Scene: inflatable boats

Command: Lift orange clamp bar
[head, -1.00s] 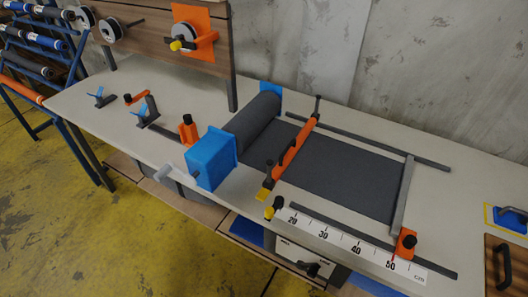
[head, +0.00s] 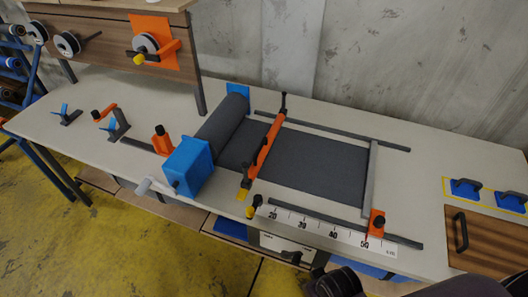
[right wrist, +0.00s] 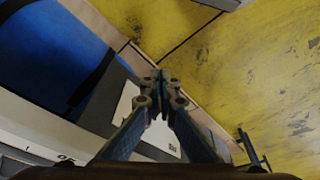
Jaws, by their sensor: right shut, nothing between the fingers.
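The orange clamp bar (head: 264,148) lies across the dark grey sheet (head: 310,172) on the bench, just right of the roll (head: 222,127) and the blue block (head: 188,166). Its near end has a yellow part, and a dark post stands at its far end. My right gripper (right wrist: 160,76) is shut and empty in the right wrist view, pointing down past the bench edge toward the yellow floor. A dark part of my right arm shows at the bottom of the head view. The clamp bar is not in the right wrist view. My left gripper is not in view.
A ruler strip (head: 320,230) and a dark rail run along the near side, with an orange stop (head: 376,223) at right. Blue-handled tools (head: 465,188) and a wooden board (head: 485,243) lie farther right. A concrete wall closes the back.

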